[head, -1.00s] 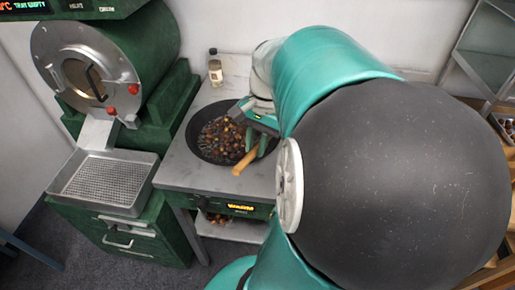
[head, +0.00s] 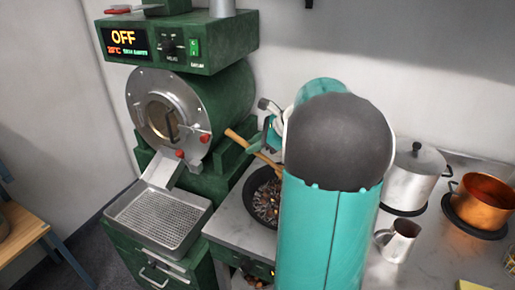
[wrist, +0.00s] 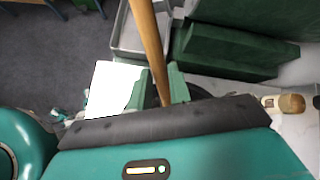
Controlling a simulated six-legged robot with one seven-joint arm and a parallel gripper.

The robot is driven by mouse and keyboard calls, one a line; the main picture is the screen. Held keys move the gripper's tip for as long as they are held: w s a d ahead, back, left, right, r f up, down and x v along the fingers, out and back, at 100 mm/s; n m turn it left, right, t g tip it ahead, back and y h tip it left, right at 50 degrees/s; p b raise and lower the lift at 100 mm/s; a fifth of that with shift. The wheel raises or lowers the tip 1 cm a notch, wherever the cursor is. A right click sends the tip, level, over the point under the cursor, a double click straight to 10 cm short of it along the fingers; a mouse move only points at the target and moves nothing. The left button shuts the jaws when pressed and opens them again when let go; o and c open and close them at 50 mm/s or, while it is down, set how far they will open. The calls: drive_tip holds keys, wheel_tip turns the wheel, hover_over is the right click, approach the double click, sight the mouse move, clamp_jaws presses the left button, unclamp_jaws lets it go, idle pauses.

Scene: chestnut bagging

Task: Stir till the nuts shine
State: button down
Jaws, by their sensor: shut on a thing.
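The dark pan (head: 249,188) stands on the counter beside the roaster, partly hidden by my arm. Brown, glossy-looking chestnuts (head: 268,203) lie in it. My gripper (head: 269,140) is above the pan's far side, shut on a wooden-handled stirring tool (head: 237,138). Its handle slants from upper left down to the right, and its lower end is hidden behind my arm. In the wrist view the handle (wrist: 149,45) passes between the closed fingers of my gripper (wrist: 160,88). Whether the tool touches the nuts cannot be seen.
The green roaster (head: 222,105) with its display reading OFF and a mesh tray (head: 160,220) stands left of the pan. A lidded steel pot (head: 412,180), a copper pot (head: 483,203) and a metal jug (head: 398,240) stand to the right. A bottle (wrist: 285,103) shows in the wrist view.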

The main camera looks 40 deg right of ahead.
wheel_tip(320, 180, down, 12)
drive_tip(key=shift+r, duration=0.25)
idle(0.5)
drive_tip(key=shift+w, duration=0.1)
